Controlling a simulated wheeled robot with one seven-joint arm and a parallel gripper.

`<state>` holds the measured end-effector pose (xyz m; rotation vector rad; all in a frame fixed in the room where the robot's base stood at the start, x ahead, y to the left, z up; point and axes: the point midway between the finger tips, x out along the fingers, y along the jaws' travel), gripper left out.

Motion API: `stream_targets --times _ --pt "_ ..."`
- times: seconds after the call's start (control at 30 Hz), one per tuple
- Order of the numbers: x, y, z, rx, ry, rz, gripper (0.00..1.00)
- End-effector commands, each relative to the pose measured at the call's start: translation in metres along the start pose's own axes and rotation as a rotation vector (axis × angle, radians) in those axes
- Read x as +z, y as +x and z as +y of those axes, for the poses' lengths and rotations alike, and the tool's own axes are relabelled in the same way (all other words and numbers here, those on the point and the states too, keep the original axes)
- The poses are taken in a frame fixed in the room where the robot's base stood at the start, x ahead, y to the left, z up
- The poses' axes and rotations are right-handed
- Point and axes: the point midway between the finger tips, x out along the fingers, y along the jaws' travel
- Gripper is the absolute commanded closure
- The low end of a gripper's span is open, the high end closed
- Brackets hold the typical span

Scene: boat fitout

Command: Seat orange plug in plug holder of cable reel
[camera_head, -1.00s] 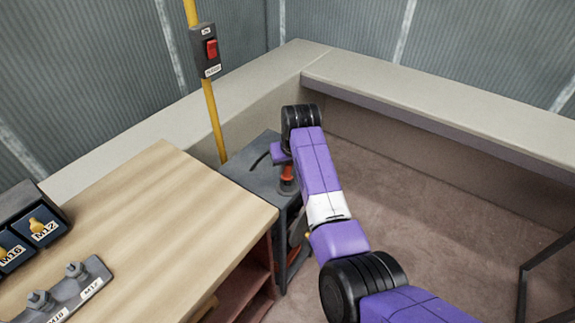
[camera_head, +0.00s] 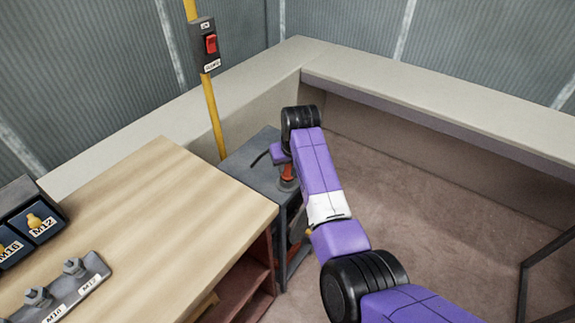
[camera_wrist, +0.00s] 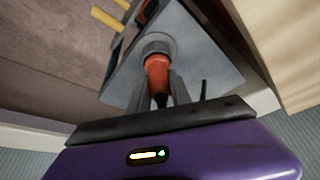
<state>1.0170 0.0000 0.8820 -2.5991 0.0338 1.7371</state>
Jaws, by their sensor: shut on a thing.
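The orange plug (camera_wrist: 157,72) is between the two grey fingers of my gripper (camera_wrist: 157,84), which is shut on it. Its far end meets the round grey plug holder (camera_wrist: 160,44) on the grey top of the cable reel (camera_wrist: 205,62). The plug lines up with the holder; how deep it sits I cannot tell. In the head view the plug (camera_head: 288,172) shows as a small upright orange piece over the holder (camera_head: 288,185), beside my purple arm. My fingers are mostly hidden there. A dark cable stands near the plug in the wrist view.
A wooden-topped bench (camera_head: 150,225) stands close left of the reel, with labelled bins (camera_head: 28,220) and a bolt rack (camera_head: 68,285). A yellow pole (camera_head: 213,120) carries a red switch (camera_head: 211,44) behind. A pale ledge (camera_head: 440,95) runs along the walls.

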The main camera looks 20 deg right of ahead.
Motion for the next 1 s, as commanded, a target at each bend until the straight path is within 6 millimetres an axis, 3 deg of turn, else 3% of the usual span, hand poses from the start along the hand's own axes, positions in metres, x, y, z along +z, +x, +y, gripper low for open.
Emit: stream_targets --times 0.3,0.33,0.47,0.8,1.0 --pt "0.000 0.001 0.000 0.000 0.000 0.000 1.00" --pt "0.000 0.001 0.000 0.000 0.000 0.000 0.73" --pt "0.000 0.001 0.000 0.000 0.000 0.000 0.50" --pt "0.001 -0.001 0.000 0.000 0.000 0.000 0.50" --pt "0.000 -0.022 0.000 0.000 0.000 0.002 0.50"
